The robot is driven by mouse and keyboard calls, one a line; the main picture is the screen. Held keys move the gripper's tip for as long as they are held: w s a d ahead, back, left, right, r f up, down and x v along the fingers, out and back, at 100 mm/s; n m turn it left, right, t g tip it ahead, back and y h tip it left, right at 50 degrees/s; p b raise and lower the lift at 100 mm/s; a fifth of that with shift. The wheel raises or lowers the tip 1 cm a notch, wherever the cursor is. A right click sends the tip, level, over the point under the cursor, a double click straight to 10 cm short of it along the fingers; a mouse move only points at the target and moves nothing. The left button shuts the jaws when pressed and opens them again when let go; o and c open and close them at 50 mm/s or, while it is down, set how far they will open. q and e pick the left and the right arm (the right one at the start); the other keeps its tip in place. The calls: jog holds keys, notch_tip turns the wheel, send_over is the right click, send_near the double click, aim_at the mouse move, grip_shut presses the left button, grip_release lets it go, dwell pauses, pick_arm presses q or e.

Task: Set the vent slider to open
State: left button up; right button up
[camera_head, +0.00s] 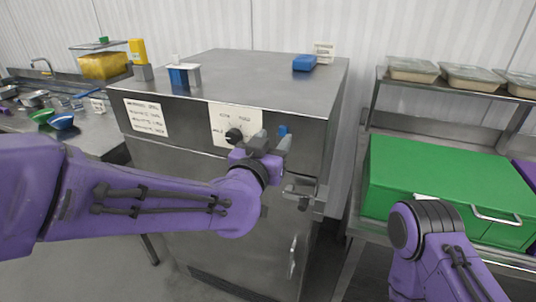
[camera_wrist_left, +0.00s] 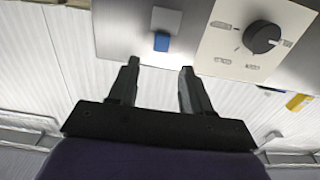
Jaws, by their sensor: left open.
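The vent slider appears to be the small blue tab (camera_head: 283,130) on the upper front of the steel cabinet (camera_head: 185,115), right of the dial panel. In the left wrist view, turned upside down, the blue tab (camera_wrist_left: 161,43) sits at one end of a short pale strip (camera_wrist_left: 166,19). My left gripper (camera_head: 272,141) is in front of the cabinet face, close to the tab. In the wrist view its open, empty fingers (camera_wrist_left: 160,68) point toward the tab, one either side of its line. I cannot tell any contact. My right gripper is out of view.
A black dial (camera_head: 234,136) on a white label panel is just left of my left gripper. A latch handle (camera_head: 303,192) projects below right. A blue block (camera_head: 304,62) lies on the cabinet top. A green box (camera_head: 410,165) stands on the right shelf.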

pick_arm(q)
jog(key=v, duration=0.5)
jog(key=shift+s+a, duration=0.1)
jog(key=shift+s, duration=0.1)
